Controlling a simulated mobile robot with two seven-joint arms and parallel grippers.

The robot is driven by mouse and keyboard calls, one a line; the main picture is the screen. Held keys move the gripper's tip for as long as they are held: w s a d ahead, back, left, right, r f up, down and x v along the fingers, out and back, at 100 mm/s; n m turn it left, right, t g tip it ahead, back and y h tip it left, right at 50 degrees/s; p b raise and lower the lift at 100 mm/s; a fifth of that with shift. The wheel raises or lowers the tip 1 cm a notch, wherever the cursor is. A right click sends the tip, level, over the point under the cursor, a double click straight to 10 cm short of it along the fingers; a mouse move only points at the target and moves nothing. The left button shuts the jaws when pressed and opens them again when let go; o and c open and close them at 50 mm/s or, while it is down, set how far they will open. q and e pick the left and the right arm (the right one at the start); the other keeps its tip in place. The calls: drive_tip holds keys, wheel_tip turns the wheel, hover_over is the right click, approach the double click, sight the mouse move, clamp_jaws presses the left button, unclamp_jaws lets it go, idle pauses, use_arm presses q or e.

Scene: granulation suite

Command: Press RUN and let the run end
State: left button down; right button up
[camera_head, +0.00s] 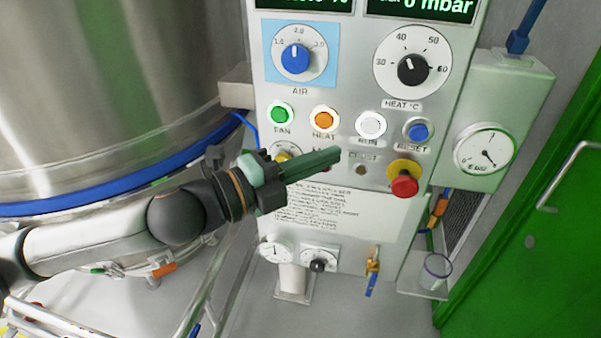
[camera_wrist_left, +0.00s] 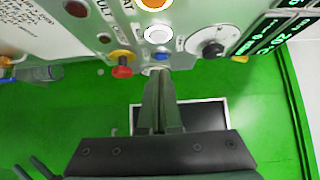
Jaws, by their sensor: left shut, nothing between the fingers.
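The white RUN button (camera_head: 370,124) sits on the grey control panel (camera_head: 345,90), between the orange HEAT button (camera_head: 324,119) and the blue RESET button (camera_head: 418,131). FAN, HEAT and RUN have bright rings. My left gripper (camera_head: 337,153) is shut and empty, its tips just below and left of RUN in the head view. In the left wrist view the white button (camera_wrist_left: 158,35) lies beyond the fingertips (camera_wrist_left: 161,74), apart from them in the picture. I cannot tell the tips' distance from the panel. My right gripper is out of view.
A red emergency stop (camera_head: 404,184) on a yellow base is right of the fingertips. The green FAN button (camera_head: 280,114) and the AIR (camera_head: 295,57) and HEAT (camera_head: 412,70) knobs are nearby. A large steel vessel (camera_head: 110,90) stands left, a green door (camera_head: 540,220) right.

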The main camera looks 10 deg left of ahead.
use_arm(q)
drive_tip(key=shift+b+v, duration=0.35)
drive_tip(key=shift+v, duration=1.6)
drive_tip(key=shift+s+d+r, duration=0.1)
drive_tip(key=shift+s+d, duration=0.05)
wheel_tip(320, 180, down, 24)
drive_tip(key=w+a+n+y, duration=0.15)
drive_tip(key=n+y, duration=0.45)
drive_tip(key=n, duration=1)
drive_tip(key=s+a+f+n+g+y, duration=0.1)
drive_tip(key=s+a+f+n+y, duration=0.1)
drive_tip(key=s+f, duration=0.6)
drive_tip(key=s+a+f+n+g+y, duration=0.2)
drive_tip(key=s+a+f+n, duration=0.2)
drive_tip(key=s+f+n, duration=0.3)
wheel_tip(320, 180, down, 6)
drive_tip(key=shift+s+a+r+y, duration=0.1)
drive_tip(key=shift+s+a+y, duration=0.1)
drive_tip(key=shift+s+y, duration=0.3)
